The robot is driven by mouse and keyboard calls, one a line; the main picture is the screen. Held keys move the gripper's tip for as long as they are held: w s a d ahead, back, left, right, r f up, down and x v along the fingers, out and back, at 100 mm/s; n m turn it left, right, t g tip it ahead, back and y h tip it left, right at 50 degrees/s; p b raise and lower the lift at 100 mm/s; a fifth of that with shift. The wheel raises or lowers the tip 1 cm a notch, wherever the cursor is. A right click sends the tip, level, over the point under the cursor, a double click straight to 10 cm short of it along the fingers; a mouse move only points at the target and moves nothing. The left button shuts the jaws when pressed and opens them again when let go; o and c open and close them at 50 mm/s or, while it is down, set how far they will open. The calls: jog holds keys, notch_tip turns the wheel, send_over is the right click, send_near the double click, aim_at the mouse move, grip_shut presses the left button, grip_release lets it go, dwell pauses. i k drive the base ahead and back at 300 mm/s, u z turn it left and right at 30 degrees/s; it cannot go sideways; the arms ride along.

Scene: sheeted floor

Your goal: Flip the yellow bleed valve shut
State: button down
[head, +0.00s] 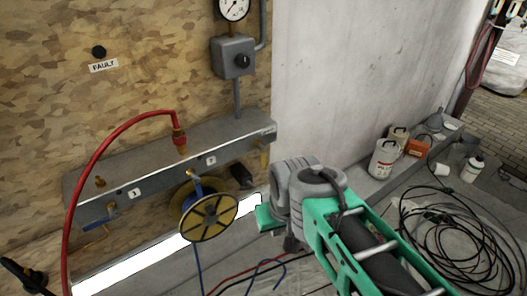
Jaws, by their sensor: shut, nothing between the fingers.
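A grey manifold box (160,160) runs along the plywood wall in the head view. A small yellow lever (263,158) hangs below its right end, just left of my arm's grey joint. A second yellowish piece (95,233) shows below the left end, near a blue handle (99,217). Which one is the bleed valve, and how far it is turned, I cannot tell. My green and grey arm reaches in from the lower right, its joint close to the right end of the manifold. My gripper's fingers cannot be made out.
A yellow-rimmed reel (209,218) hangs in front of the manifold. A red hose (100,158) arches from the manifold's top down the left side. A gauge (234,8) and grey switch box (235,57) are above.

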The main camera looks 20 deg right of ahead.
aim_at(262, 149)
jog(key=z, duration=1.7)
jog(key=i, duration=1.05)
jog(key=u, duration=3.45)
